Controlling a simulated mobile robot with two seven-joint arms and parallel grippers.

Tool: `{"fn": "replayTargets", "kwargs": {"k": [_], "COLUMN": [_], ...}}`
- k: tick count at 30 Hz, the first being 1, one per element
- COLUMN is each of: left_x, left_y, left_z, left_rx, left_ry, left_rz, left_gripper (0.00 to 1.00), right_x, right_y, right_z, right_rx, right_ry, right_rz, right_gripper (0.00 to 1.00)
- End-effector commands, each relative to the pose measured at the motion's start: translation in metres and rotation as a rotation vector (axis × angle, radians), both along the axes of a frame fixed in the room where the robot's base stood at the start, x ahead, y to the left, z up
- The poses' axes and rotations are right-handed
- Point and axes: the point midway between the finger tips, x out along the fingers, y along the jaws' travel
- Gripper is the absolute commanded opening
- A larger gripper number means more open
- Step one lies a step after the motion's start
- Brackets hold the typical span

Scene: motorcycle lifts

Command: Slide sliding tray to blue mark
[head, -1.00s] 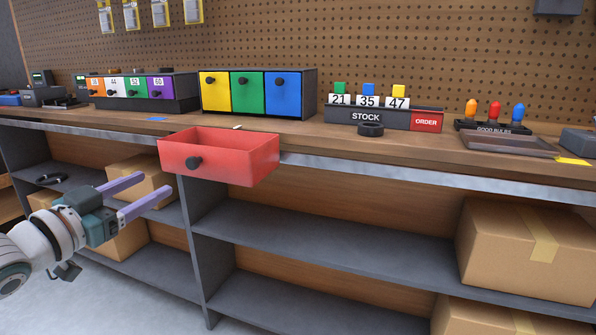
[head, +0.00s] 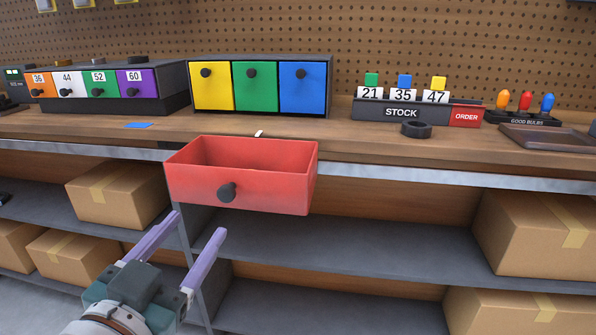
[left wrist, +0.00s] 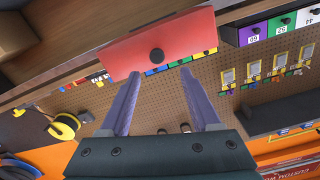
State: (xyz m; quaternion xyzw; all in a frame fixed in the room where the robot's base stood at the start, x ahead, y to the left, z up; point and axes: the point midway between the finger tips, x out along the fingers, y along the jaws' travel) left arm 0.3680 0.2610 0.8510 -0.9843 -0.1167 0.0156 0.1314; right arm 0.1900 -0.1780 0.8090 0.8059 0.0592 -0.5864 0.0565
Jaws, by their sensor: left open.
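A red open-topped tray (head: 280,188) with a black knob (head: 227,192) on its front juts out from the bench's front edge. A small white tick (head: 258,134) lies on the bench behind it. The blue mark (head: 138,126) is a flat patch on the bench top, left of the tray. My left gripper (head: 200,223) is open and empty, below and left of the knob in the head view. In the left wrist view the tray (left wrist: 185,38) and knob (left wrist: 157,55) show just beyond the parted fingers (left wrist: 160,73), apart from them. My right gripper is not seen.
A metal rail (head: 430,176) runs along the bench edge. Coloured drawers (head: 255,88), a stock stand (head: 400,112) and a dark shallow tray (head: 550,138) stand on the bench. Shelves below hold cardboard boxes (head: 120,193). The space before the red tray is clear.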

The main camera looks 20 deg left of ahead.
Motion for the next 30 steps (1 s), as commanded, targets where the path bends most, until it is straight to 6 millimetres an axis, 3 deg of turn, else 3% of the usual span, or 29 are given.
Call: {"fn": "replayTargets", "kwargs": {"k": [9, 13, 25, 30], "left_x": [0.059, 0.076, 0.086, 0.085], "left_y": [0.015, 0.019, 0.022, 0.022], "left_z": [-0.002, -0.002, -0.001, 0.0], "left_rx": [0.001, 0.0, -0.001, -0.001], "left_ry": [-0.004, -0.003, 0.0, 0.0], "left_rz": [0.0, -0.001, 0.0, 0.0], "left_gripper": [0.64, 0.64, 0.64, 0.46], "right_x": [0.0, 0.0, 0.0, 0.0], "right_y": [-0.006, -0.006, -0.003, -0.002], "right_z": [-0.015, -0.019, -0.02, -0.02], "right_rx": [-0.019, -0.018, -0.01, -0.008], "right_ry": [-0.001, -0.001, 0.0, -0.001], "right_rz": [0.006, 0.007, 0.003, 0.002], "right_gripper": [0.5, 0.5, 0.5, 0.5]}}
